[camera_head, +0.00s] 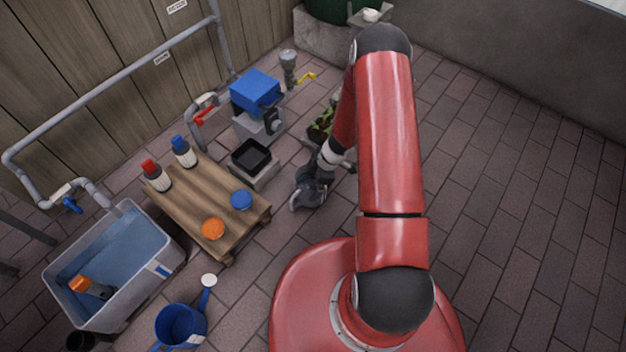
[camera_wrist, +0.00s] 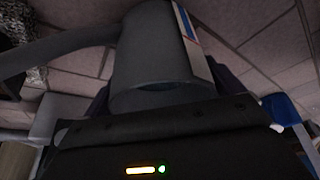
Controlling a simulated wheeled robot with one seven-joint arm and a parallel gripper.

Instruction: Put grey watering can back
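The grey watering can (camera_head: 310,194) is below the end of my arm in the head view, near the right corner of the wooden pallet table. In the wrist view the grey can (camera_wrist: 155,50) fills the middle, with its long grey arm or spout reaching left and a white, blue and red stripe on its side. My gripper (camera_head: 322,172) is at the can, partly hidden by my arm. Its dark fingers flank the can on both sides and appear shut on it. Whether the can touches the floor is unclear.
The wooden table (camera_head: 185,200) holds two bottles, a blue lid (camera_head: 241,199) and an orange lid (camera_head: 213,228). A grey water tub (camera_head: 120,295) and a blue watering can (camera_head: 180,325) stand at lower left. A blue-topped device (camera_head: 255,92) and a planter (camera_head: 320,127) are behind. The paved floor right is clear.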

